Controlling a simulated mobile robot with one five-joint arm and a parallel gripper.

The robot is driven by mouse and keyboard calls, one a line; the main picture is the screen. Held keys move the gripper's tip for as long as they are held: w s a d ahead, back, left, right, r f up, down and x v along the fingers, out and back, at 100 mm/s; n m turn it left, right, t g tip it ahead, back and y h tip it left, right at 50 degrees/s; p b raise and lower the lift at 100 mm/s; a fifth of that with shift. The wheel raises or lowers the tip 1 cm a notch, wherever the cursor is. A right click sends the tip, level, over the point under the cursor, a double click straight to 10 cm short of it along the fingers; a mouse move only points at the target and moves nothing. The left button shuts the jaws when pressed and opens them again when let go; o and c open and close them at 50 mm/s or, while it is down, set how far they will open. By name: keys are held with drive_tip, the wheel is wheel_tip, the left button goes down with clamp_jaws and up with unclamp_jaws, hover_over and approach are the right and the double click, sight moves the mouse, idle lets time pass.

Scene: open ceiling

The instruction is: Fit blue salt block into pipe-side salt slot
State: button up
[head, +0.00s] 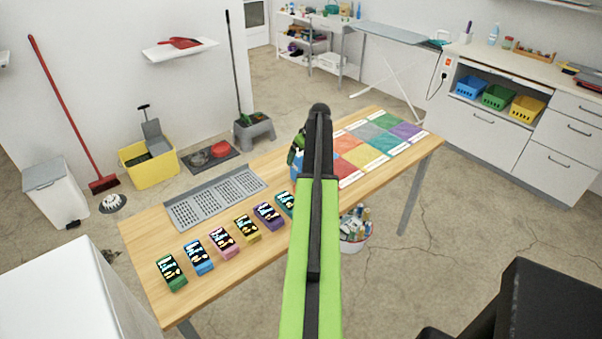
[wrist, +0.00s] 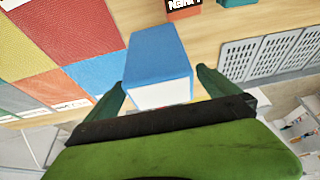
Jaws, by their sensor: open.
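A plain blue block (wrist: 158,55) with a white near face stands on the wooden table in the wrist view. In the head view only a blue sliver (head: 295,172) shows beside my arm, which hides the rest. My gripper (wrist: 161,84) is open, with one dark green finger on each side of the block's near end. I cannot tell whether either finger touches it. In the head view my gripper (head: 297,150) is mostly hidden behind the arm. No slot can be clearly identified as the pipe-side salt slot.
A grey perforated tray (head: 216,197) lies on the table (head: 150,228), left of my arm. Several labelled boxes, including a blue one (head: 198,257), line the front edge. Coloured squares (head: 362,156) cover the right part. A white bucket (head: 354,232) stands below.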

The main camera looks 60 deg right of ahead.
drive_tip(key=shift+w+f, duration=0.1)
drive_tip(key=shift+c, duration=0.4)
drive_tip(key=c, duration=2)
drive_tip(key=shift+c, duration=0.2)
drive_tip(key=shift+p, duration=0.35)
